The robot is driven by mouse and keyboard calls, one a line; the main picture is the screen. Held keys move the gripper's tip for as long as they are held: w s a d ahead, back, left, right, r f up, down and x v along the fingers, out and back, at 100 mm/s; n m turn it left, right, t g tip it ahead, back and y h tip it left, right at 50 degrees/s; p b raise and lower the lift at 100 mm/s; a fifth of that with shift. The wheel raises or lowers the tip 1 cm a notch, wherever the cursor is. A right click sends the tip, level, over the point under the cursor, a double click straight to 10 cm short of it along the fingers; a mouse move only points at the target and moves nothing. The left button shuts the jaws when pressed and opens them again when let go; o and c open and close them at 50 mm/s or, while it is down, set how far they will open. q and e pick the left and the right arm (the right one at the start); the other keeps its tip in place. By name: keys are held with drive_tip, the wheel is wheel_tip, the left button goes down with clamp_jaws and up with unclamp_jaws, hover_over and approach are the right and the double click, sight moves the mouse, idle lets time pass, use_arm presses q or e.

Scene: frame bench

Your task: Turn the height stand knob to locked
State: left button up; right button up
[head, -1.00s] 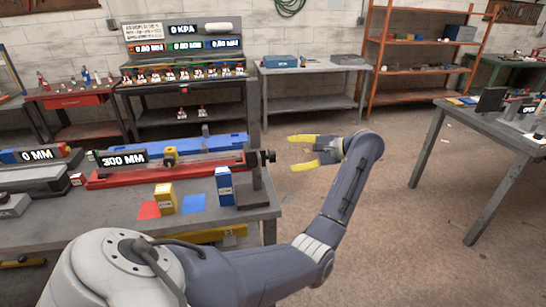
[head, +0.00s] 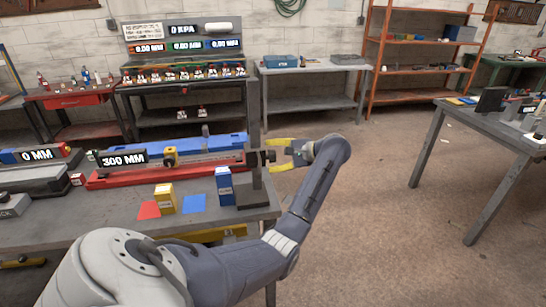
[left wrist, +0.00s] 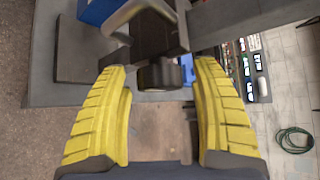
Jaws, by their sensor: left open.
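The height stand (head: 256,125) is a dark upright post on a flat base at the right end of the bench. Its dark knob (head: 268,156) sticks out to the right of the post. In the left wrist view the knob (left wrist: 160,75) lies ahead, between and just beyond the yellow fingertips. My left gripper (head: 284,155) is open with nothing between its fingers, close to the right side of the knob. In the left wrist view the gripper (left wrist: 163,75) has one finger on each side of the knob's line. I cannot tell whether either finger touches it. My right gripper is not in view.
The bench (head: 100,212) holds a red rail (head: 200,172) with a 300 MM display, a yellow block (head: 165,198), a blue block (head: 224,186) and flat red and blue squares. Open floor (head: 370,190) lies right of the stand. Another table (head: 490,118) stands at right.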

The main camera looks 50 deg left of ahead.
use_arm(q)
drive_tip(key=c, duration=1.2)
drive_tip(key=shift+o, duration=0.2)
drive_tip(key=shift+h, duration=0.3)
drive_tip(key=shift+d+m+g+h, duration=0.1)
drive_tip(key=shift+m+g+h, duration=0.3)
drive_tip(key=shift+m+h, duration=0.65)
drive_tip(key=m+g+h, duration=0.1)
drive_tip(key=h, duration=0.2)
drive_tip(key=shift+m+h, duration=0.25)
drive_tip(key=shift+m, duration=0.1)
drive_tip(key=shift+m+g+h, duration=0.8)
drive_tip(key=shift+g+h, duration=0.1)
drive_tip(key=shift+h, duration=0.2)
drive_tip(key=shift+f+m+g+h, duration=0.1)
drive_tip(key=shift+m+g+h, duration=0.45)
drive_tip(key=shift+h, duration=0.25)
drive_tip(key=shift+s+m+g+h, duration=0.1)
drive_tip(key=shift+m+g+h, duration=0.35)
drive_tip(key=shift+g+h, duration=0.25)
